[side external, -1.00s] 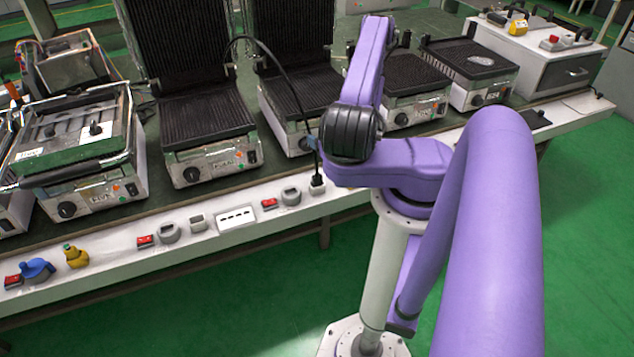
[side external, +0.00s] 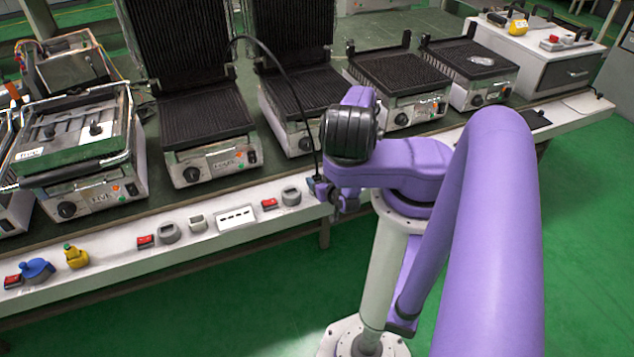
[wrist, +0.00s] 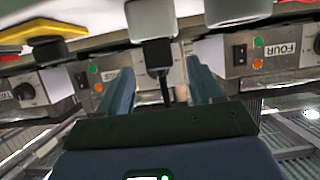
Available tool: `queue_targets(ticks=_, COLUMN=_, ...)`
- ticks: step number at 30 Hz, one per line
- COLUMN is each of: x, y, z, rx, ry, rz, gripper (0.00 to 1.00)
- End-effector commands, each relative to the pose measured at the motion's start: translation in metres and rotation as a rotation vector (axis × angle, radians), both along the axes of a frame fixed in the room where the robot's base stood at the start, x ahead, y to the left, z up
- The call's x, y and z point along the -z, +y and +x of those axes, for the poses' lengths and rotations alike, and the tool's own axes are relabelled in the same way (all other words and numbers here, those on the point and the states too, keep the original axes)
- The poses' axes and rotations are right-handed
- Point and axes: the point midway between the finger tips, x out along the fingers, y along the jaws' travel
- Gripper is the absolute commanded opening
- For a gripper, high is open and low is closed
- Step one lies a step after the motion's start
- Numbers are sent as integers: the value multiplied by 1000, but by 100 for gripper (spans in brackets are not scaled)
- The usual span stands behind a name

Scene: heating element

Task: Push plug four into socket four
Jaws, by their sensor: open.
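A black plug (wrist: 157,54) with a black cable (side external: 291,78) sits at a white socket (wrist: 151,18) on the bench's front ledge. I cannot tell how deep it sits. My gripper (wrist: 160,70) is open, with one finger on each side of the plug and cable; contact is not clear. In the side view my gripper (side external: 322,188) is low at the ledge and hides the plug and socket. A grill panel labelled "FOUR" (wrist: 282,49) shows to the right in the wrist view.
The white ledge (side external: 110,258) also carries red switches (side external: 146,241), grey sockets (side external: 169,233), a white strip (side external: 236,217), a blue plug (side external: 37,269) and a yellow plug (side external: 76,256). Several grills, including one at the middle left (side external: 210,150), stand behind it.

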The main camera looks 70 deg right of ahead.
Motion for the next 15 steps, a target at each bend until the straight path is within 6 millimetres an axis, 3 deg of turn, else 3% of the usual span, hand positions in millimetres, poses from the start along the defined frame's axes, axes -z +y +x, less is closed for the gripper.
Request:
queue_targets(ticks=9, x=16, y=-27, z=28, rx=-2, ry=-1, rz=-1, gripper=65)
queue_targets(ticks=15, x=20, y=-35, z=35, rx=-1, ry=-2, rz=0, gripper=65)
